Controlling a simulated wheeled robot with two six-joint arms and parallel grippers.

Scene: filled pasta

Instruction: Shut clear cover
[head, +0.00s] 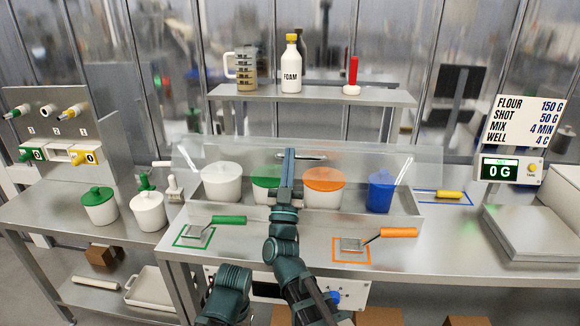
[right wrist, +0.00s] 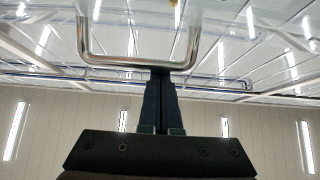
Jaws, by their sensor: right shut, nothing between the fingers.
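The clear cover (head: 405,160) is a long see-through panel over the back of the steel bin tray (head: 405,206) in the head view. It looks raised and tilted, with the tray's front uncovered. Its metal bar handle (head: 315,157) is near the middle and shows as a U-shaped bar in the right wrist view (right wrist: 115,63). My right gripper (head: 289,153) is shut and empty, its fingertips (right wrist: 160,72) at the handle's bar. I cannot tell whether they touch. My left gripper is not in view.
The tray holds white, green, orange and blue containers (head: 383,192). A scale (head: 530,235) is at the right.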

